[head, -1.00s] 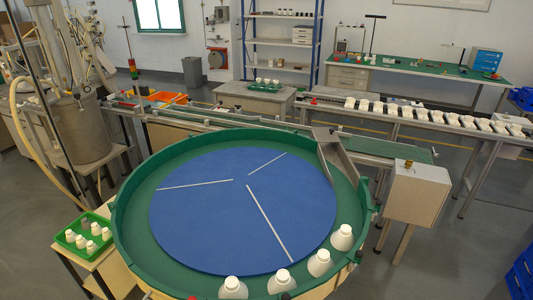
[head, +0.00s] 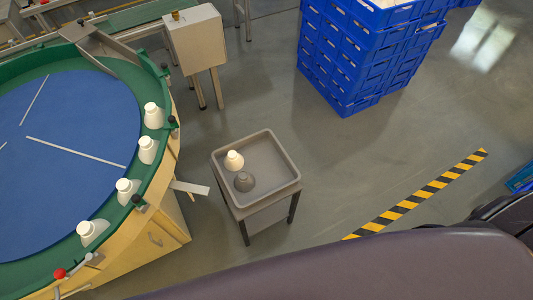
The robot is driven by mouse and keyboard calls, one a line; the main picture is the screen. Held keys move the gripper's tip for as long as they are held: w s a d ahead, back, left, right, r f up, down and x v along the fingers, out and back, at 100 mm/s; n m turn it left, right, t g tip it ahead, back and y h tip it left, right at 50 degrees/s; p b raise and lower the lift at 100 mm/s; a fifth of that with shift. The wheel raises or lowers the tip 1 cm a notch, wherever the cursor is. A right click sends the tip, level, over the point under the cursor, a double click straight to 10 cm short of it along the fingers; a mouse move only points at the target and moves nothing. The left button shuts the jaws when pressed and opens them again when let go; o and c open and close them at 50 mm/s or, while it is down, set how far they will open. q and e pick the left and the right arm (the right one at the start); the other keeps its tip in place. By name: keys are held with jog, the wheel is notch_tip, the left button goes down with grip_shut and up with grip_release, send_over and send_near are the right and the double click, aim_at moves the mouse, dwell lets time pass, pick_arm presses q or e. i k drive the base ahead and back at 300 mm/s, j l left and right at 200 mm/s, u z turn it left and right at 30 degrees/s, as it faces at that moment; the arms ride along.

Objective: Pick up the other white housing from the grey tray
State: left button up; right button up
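The grey tray (head: 283,152) sits on top of a small dark-legged stand, right of the round table. One white housing (head: 234,160) stands in the tray near its left side. A dark grey housing (head: 244,181) stands just in front of it, close beside it. Several more white housings, one of them here (head: 147,150), stand on the green rim of the round table. Neither of my grippers is in the head view.
The round table (head: 70,110) with its blue disc fills the left. Blue crates (head: 365,60) are stacked at the back right. A yellow-black floor stripe (head: 415,198) runs at the right. A grey box on legs (head: 196,40) stands at the top. Floor around the tray stand is clear.

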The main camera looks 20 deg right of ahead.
aim_at(234, 161)
jog(key=z, duration=0.1)
jog(key=u, duration=0.85)
jog(key=k+l+u, duration=0.55)
jog(key=u, duration=0.15)
jog(key=l, duration=0.15)
